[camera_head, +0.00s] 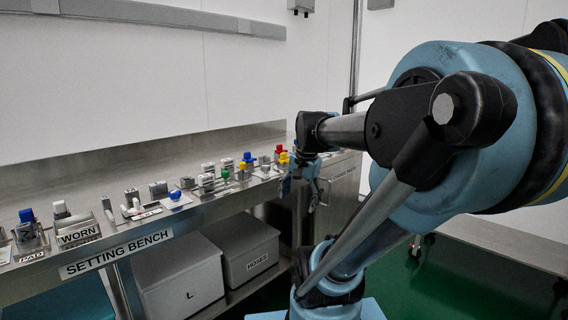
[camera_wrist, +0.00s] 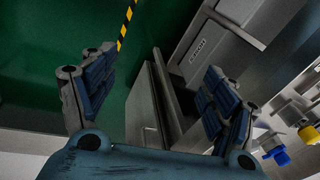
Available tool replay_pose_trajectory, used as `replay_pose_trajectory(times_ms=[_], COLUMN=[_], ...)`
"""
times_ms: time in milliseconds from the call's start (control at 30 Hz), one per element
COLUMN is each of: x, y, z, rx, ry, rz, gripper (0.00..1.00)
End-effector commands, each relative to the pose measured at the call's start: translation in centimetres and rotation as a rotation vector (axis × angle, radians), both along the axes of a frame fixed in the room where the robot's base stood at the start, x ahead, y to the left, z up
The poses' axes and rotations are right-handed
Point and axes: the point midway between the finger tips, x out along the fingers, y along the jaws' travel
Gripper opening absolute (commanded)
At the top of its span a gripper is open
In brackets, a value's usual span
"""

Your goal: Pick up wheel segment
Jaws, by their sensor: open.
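No part in view can be told for sure as the wheel segment. Many small parts, among them a blue-topped one (camera_head: 174,195), stand along the steel setting bench (camera_head: 110,255). My gripper (camera_head: 308,185) hangs at the front edge of the bench's far end, near the red and yellow knobs. In the wrist view my gripper (camera_wrist: 155,95) has its two blue-padded fingers wide apart, with nothing between them but a view of the floor and bench side. A yellow knob (camera_wrist: 309,134) and a blue knob (camera_wrist: 281,155) lie outside the fingers at lower right.
Under the bench stand grey boxes, one marked L (camera_head: 185,275) and one marked HOSES (camera_head: 245,250). A WORN label (camera_head: 78,236) is at the bench's near left. A yellow-black stripe (camera_wrist: 125,25) crosses the floor.

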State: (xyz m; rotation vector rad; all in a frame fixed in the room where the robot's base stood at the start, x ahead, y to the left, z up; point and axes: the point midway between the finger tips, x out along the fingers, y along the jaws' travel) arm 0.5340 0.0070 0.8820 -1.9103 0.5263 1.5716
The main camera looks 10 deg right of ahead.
Motion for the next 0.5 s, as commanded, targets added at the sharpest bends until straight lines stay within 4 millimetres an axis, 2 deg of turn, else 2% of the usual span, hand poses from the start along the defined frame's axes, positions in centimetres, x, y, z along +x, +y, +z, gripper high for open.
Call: replay_pose_trajectory(times_ms=[33, 200, 500], x=[1.8, 7.6, 18.4], y=[-0.1, -0.4, -1.9], z=[1.7, 6.5, 13.6], rx=[0.03, 0.149, 0.365], ry=[0.003, 0.023, 0.086], rz=[-0.094, -0.447, -1.067], gripper=[0.79, 0.79, 0.79])
